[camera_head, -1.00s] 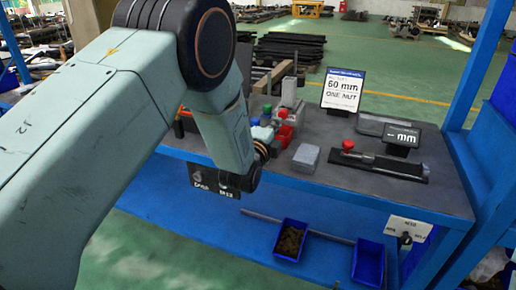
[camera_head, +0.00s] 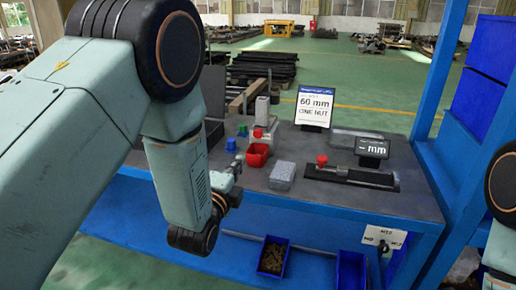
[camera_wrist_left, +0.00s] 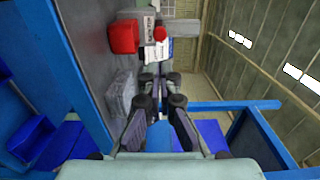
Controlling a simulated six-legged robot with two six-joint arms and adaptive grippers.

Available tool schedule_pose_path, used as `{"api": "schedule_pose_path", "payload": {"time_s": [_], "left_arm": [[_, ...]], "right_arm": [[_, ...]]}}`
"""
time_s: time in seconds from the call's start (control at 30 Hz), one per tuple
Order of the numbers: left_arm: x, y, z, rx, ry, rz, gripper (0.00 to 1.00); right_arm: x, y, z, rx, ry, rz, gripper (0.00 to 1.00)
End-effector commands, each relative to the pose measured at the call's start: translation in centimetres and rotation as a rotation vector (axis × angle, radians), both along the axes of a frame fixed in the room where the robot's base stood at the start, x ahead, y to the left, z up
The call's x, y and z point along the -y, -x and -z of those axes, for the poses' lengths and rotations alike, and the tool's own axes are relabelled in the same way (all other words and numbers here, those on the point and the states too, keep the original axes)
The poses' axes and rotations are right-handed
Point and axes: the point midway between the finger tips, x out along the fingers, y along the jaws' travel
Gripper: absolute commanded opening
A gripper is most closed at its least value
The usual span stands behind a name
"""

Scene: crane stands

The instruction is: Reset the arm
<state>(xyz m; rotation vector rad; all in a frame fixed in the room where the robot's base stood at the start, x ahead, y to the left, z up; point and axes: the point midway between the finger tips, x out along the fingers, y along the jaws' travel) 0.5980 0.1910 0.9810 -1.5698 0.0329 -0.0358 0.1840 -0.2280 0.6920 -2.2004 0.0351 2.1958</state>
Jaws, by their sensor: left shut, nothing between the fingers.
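My left arm crosses the left half of the head view, bent down at the elbow. Its gripper (camera_head: 236,168) is partly hidden by the wrist and hangs over the workbench's front edge, left of a grey block (camera_head: 282,175). In the left wrist view the gripper's fingers (camera_wrist_left: 160,82) are together with nothing between them. Part of my right arm shows at the right edge of the head view; its gripper is outside the picture.
On the workbench (camera_head: 310,206) stand a red bin (camera_head: 258,154), a "60 mm one nut" sign (camera_head: 314,107), a small "mm" display (camera_head: 372,148) and a black rail (camera_head: 350,176). Blue bins (camera_head: 272,258) sit below. A blue post (camera_head: 440,70) rises at right.

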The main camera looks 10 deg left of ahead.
Motion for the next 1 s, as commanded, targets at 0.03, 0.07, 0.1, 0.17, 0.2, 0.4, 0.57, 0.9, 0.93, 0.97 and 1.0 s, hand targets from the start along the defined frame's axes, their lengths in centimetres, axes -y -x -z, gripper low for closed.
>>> {"api": "schedule_pose_path", "payload": {"time_s": [0.03,0.07,0.1,0.17,0.2,0.4,0.57,0.9,0.93,0.97,1.0], "left_arm": [[0.0,0.1,0.0,0.000,0.004,0.000,0.00],[0.0,0.1,0.0,-0.001,0.012,0.000,0.00],[0.0,0.1,0.1,-0.004,0.032,0.000,0.00],[0.0,0.1,0.5,-0.024,0.090,-0.002,0.00],[0.0,0.2,0.9,-0.047,0.146,-0.005,0.00],[-0.6,2.9,6.7,-0.307,0.537,-0.092,0.00],[-1.7,8.7,14.1,-0.575,0.854,-0.292,0.00],[-3.3,27.7,25.6,-1.012,1.254,-0.933,0.00],[-3.4,29.5,26.1,-1.040,1.265,-0.987,0.00],[-3.4,31.2,26.6,-1.068,1.271,-1.041,0.00],[-3.5,33.3,27.1,-1.101,1.272,-1.098,0.00]], "right_arm": [[0.0,0.0,0.0,0.000,0.000,0.000,0.40],[0.0,0.0,0.0,0.000,0.000,0.000,0.40],[0.0,0.0,0.0,0.000,0.000,0.000,0.40],[0.0,0.0,0.0,0.000,0.000,0.000,0.40],[0.0,0.0,0.0,0.000,0.000,0.000,0.40],[0.0,0.0,0.0,0.000,0.000,0.000,0.40],[0.0,0.0,0.0,0.000,0.000,0.000,0.40],[0.0,0.0,0.0,0.000,0.000,0.000,0.40],[0.0,0.0,0.0,0.000,0.000,0.000,0.40],[0.0,0.0,0.0,0.000,0.000,0.000,0.40],[0.0,0.0,0.0,0.000,0.000,0.000,0.40]]}}
